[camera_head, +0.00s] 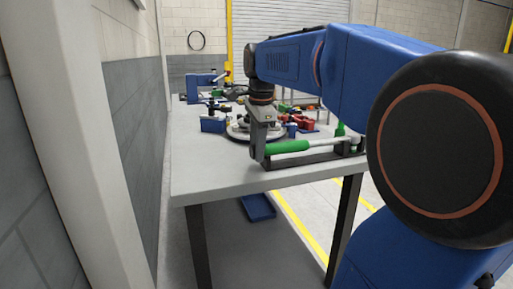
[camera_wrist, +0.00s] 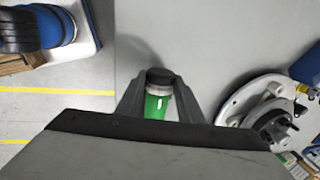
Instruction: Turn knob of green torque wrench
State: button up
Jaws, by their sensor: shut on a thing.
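The green torque wrench (camera_head: 288,147) lies level in a dark holder (camera_head: 318,157) near the front edge of the table, its green grip pointing left. My gripper (camera_head: 259,152) reaches down over the left end of the grip. In the wrist view, the wrench's green grip (camera_wrist: 155,106) ends in a black knob (camera_wrist: 160,77) with a grey collar. The two fingers of my gripper (camera_wrist: 159,88) stand on either side of this end, shut on the knob. The finger contact is partly hidden by the gripper body.
A round plate fixture (camera_head: 238,134) stands behind the gripper, and also shows at right in the wrist view (camera_wrist: 262,102). Red parts (camera_head: 302,123) and a blue block (camera_head: 212,125) are nearby. The table's (camera_head: 205,168) front left is bare. A blue bin (camera_head: 257,207) sits below.

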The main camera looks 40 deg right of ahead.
jog(key=shift+s+t+h, duration=0.2)
jog(key=shift+t+h, duration=0.2)
jog(key=shift+t, duration=1)
jog(key=o, duration=1.1)
jog(key=shift+c, duration=0.2)
jog(key=v, duration=1.7)
jog(key=shift+s+a, duration=0.1)
jog(key=shift+a, duration=0.05)
